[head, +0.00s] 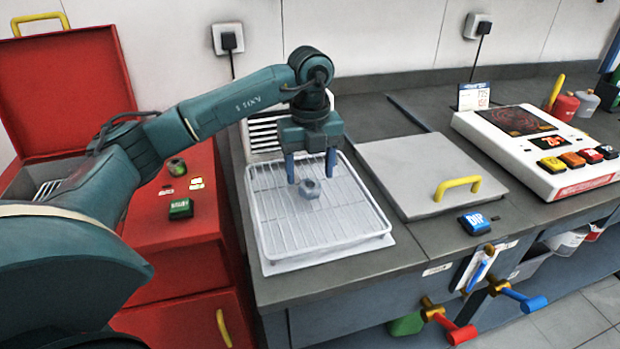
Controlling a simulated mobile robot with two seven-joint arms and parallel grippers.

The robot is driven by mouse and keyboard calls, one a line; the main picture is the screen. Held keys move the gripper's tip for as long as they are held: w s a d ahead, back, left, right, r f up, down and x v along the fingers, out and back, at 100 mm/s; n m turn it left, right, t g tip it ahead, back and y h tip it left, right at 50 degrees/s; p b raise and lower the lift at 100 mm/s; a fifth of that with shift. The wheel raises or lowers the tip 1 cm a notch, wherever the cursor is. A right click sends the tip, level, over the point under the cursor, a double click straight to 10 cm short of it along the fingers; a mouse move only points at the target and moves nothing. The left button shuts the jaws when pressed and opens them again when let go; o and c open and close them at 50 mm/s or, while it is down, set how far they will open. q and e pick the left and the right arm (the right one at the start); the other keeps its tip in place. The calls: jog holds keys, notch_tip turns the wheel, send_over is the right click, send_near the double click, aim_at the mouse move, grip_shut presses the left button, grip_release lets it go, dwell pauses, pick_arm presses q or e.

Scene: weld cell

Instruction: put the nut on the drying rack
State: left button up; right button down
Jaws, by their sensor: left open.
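A small grey nut (310,188) sits on the white wire drying rack (283,230), near the middle of its grid. The rack lies on a white tray on the dark counter. My left gripper (311,180) is open above the rack, its two blue fingers pointing down on either side of the nut in the picture. The nut shows between and slightly below the fingertips, and no finger clearly touches it. My right gripper is not in view.
A flat grey lid with a yellow handle (457,188) lies right of the rack. A blue DIP button (474,223) and a white control panel (541,150) stand further right. A red cabinet (185,233) is at left.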

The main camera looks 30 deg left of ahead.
aim_at(310, 184)
pick_arm(q)
notch_tip(310, 184, up, 9)
dwell(0.8)
